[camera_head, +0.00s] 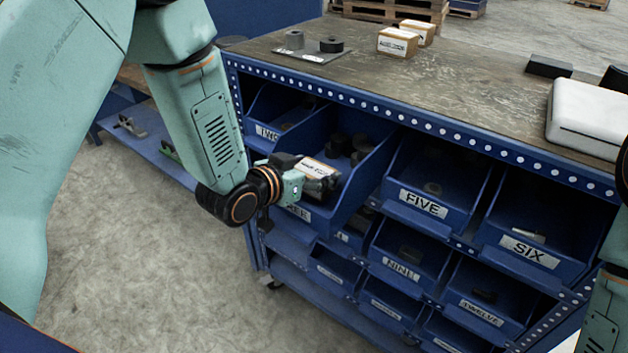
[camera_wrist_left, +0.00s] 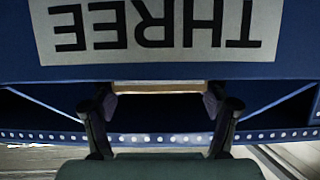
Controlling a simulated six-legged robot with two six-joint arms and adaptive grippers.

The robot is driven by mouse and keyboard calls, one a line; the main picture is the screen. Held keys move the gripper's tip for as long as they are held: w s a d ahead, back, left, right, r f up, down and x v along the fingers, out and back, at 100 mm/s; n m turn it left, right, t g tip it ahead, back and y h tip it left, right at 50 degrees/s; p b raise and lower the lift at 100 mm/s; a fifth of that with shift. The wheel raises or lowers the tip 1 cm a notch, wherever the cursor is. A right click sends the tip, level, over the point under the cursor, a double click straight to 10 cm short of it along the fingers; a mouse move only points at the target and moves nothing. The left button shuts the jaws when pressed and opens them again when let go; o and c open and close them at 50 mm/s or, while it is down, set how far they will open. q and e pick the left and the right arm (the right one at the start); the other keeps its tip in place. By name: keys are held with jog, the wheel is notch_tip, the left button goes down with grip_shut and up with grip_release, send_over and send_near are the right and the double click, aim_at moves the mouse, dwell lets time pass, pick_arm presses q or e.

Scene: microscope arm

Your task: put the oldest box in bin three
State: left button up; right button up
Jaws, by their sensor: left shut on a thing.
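My left gripper (camera_head: 318,186) is shut on a small cardboard box with a white label (camera_head: 319,168). It holds the box at the front left of bin three (camera_head: 362,183), close to its front lip; the head view does not show clearly whether they touch. The bin's label is partly hidden by my wrist, but it reads THREE, upside down, in the left wrist view (camera_wrist_left: 155,28). There a tan edge of the box (camera_wrist_left: 158,87) shows between the fingers. Two similar labelled boxes stand on the bench top, a nearer one (camera_head: 397,42) and a farther one (camera_head: 418,29). Their print is too small to read.
Bin three holds several dark cylinders (camera_head: 338,145) toward its back. Bins FIVE (camera_head: 424,204) and SIX (camera_head: 529,249) are to the right, with more bins below. The bench top (camera_head: 450,80) carries a white case (camera_head: 588,115) at right. Floor at left is open.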

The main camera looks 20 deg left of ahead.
pick_arm(q)
notch_tip(320, 180, down, 2)
jog(key=shift+d+f, duration=0.15)
jog(key=shift+w+a+f, duration=0.15)
jog(key=shift+w+a, duration=0.05)
jog(key=shift+a, duration=0.05)
jog(key=shift+s+d+f+b, duration=0.1)
jog(key=shift+s+d+b, duration=0.05)
jog(key=shift+b, duration=0.15)
jog(key=o, duration=1.5)
jog(key=shift+f, duration=0.1)
